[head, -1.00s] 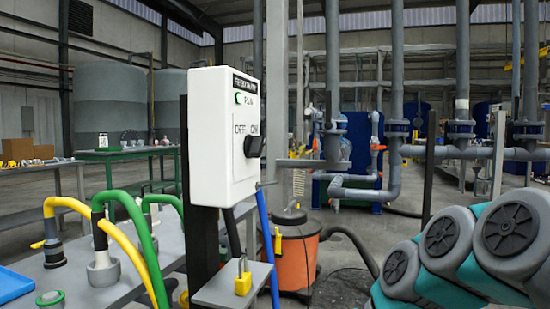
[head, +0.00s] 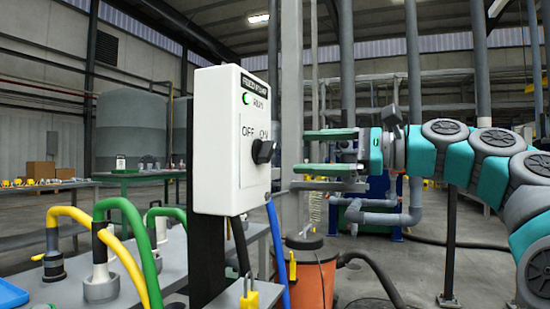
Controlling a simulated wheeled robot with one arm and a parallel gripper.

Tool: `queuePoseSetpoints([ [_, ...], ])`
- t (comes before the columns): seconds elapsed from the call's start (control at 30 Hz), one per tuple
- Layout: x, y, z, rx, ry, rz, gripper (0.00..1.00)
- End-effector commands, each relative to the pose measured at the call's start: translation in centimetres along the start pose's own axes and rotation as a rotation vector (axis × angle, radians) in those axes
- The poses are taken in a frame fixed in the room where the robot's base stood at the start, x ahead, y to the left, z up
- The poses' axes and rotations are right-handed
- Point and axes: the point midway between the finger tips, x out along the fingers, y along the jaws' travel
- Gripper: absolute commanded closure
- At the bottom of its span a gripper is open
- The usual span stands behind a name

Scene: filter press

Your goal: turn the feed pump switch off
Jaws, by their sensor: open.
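The feed pump switch box (head: 218,140) is a white box on a dark post, left of centre in the head view. Its black rotary knob (head: 263,151) sits on the front face below the OFF and ON marks and points toward ON. A green RUN lamp (head: 246,98) shows above it. My gripper (head: 298,160) is open and empty, right of the box at about knob height, its two fingers pointing left toward the knob. A gap shows between the fingertips and the knob in the picture; the depth between them is hard to tell.
A yellow padlock (head: 249,299) hangs on a small grey shelf below the box. A blue cable (head: 277,250) runs down from the box. An orange vacuum drum (head: 311,272) stands below my gripper. Green and yellow hoses (head: 130,262) rise from the bench at left.

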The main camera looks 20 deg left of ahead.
Motion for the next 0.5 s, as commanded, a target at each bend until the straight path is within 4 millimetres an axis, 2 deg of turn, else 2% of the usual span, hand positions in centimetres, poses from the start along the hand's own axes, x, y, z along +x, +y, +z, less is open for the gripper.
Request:
queuePoseSetpoints([
  [0.17,0.9,-0.1,0.0,0.002,-0.004,-0.002,0.05],
  [0.5,5.9,0.1,-0.2,0.003,-0.002,0.002,0.05],
])
